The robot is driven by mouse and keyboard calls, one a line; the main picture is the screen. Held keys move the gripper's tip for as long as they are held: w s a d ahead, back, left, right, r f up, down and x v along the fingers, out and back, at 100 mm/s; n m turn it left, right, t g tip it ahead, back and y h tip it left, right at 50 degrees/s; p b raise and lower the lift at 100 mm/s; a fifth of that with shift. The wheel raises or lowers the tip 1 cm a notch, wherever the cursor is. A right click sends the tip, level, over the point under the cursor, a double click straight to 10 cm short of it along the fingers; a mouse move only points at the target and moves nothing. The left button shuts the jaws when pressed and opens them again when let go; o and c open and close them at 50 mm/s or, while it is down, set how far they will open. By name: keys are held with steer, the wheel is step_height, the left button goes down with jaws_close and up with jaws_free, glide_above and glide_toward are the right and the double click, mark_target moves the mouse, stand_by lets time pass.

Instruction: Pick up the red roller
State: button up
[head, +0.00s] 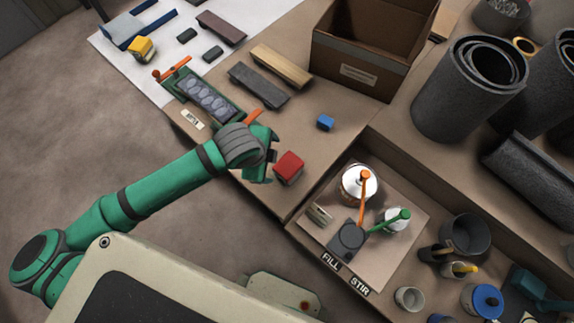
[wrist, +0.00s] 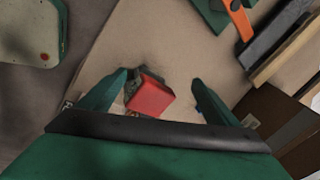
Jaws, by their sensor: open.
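A red block-like thing (head: 289,168) sits on the tan bench top near its front corner; no roller shape can be made out on it. In the wrist view the red thing (wrist: 151,98) lies between my finger tips, nearer the left one, with a grey part at its far side. My gripper (head: 270,157) is open just left of it; it also shows in the wrist view (wrist: 158,80). Contact with the fingers cannot be told. An orange-handled tool (head: 178,68) lies by a green tray (head: 218,121) further back; its kind is unclear.
A small blue block (head: 325,122) lies behind the red thing. A cardboard box (head: 350,75) stands at the back. A sunken tray area to the right holds a white-lidded can (head: 350,185) and cups. Dark rolls (head: 468,95) stand beyond.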

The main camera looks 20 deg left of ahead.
steer(key=d+r+m+g, duration=0.4)
steer(key=d+r+m, duration=0.15)
steer(key=r, duration=0.25)
glide_above(288, 165)
steer(key=shift+m+y, duration=0.25)
steer(key=shift+y, duration=0.15)
step_height(288, 165, down, 5)
steer(key=shift+s+d+r, duration=0.15)
steer(key=shift+w+f, duration=0.2)
steer(key=shift+f, duration=2.95)
steer(key=shift+c, duration=0.6)
steer(key=c, duration=1.5)
